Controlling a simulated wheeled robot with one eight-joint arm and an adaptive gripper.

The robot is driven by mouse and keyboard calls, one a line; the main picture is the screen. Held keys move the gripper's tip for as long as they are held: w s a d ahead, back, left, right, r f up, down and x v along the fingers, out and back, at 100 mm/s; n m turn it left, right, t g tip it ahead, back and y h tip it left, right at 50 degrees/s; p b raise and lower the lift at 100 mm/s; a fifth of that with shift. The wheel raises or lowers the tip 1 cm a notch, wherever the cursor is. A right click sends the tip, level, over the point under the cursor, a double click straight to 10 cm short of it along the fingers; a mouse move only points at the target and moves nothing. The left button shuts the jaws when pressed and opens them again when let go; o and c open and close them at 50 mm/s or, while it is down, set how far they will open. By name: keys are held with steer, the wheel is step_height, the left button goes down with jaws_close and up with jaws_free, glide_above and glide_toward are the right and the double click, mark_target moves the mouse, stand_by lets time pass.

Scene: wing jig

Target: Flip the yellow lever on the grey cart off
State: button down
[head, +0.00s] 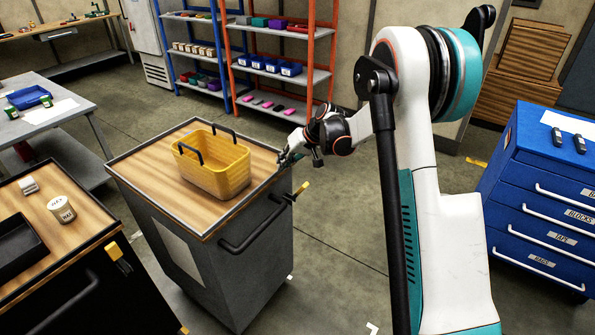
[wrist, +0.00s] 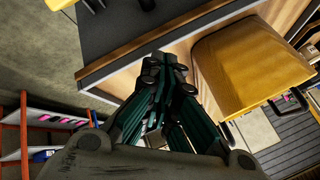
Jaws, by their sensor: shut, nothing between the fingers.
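The grey cart (head: 215,240) has a wooden top with a raised rim. Its yellow lever (head: 301,188) sticks out at the right side, near the end of the black handle bar (head: 255,230), and points up and to the right. My gripper (head: 284,161) is shut and empty at the cart's right corner, a little above and behind the lever. In the wrist view the closed fingers (wrist: 163,62) lie in front of the cart's rim. A yellow piece at that view's top left edge (wrist: 60,4) may be the lever, cut off by the frame.
A yellow basket (head: 215,168) with black handles stands on the grey cart. A dark cart (head: 70,275) with a cup stands at the lower left. A blue drawer cabinet (head: 540,190) is at the right. Shelves (head: 265,75) stand behind. Floor right of the grey cart is clear.

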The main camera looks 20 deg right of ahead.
mark_target(306, 183)
steer(key=d+n+g+h+p, duration=0.2)
steer(key=d+n+h+p, duration=0.15)
steer(key=d+n, duration=0.35)
steer(key=shift+h, duration=0.25)
steer(key=b+x, duration=0.2)
steer(key=x, duration=0.3)
steer(key=b+x, duration=0.2)
steer(key=x, duration=0.3)
steer(key=shift+s+d+f, duration=0.1)
steer(key=shift+s, duration=0.15)
steer(key=shift+s+d, duration=0.1)
steer(key=shift+s+d+f, duration=0.1)
steer(key=shift+s+d, duration=0.1)
steer(key=shift+s, duration=0.2)
steer(key=shift+s+d+f+t+y+b, duration=0.25)
steer(key=shift+s+d+t+y+b, duration=0.2)
steer(key=shift+t+b, duration=0.1)
steer(key=shift+s+d+f+t+y+b, duration=0.25)
steer(key=shift+s+d+t+y+b, duration=0.1)
steer(key=shift+s+t+y+b, duration=0.15)
steer(key=shift+s+d+f+b, duration=0.35)
steer(key=shift+s+d+f, duration=0.1)
steer(key=shift+s, duration=0.15)
steer(key=shift+s+d+f+b, duration=0.35)
steer(key=shift+s+d+f, duration=0.1)
steer(key=shift+s, duration=0.2)
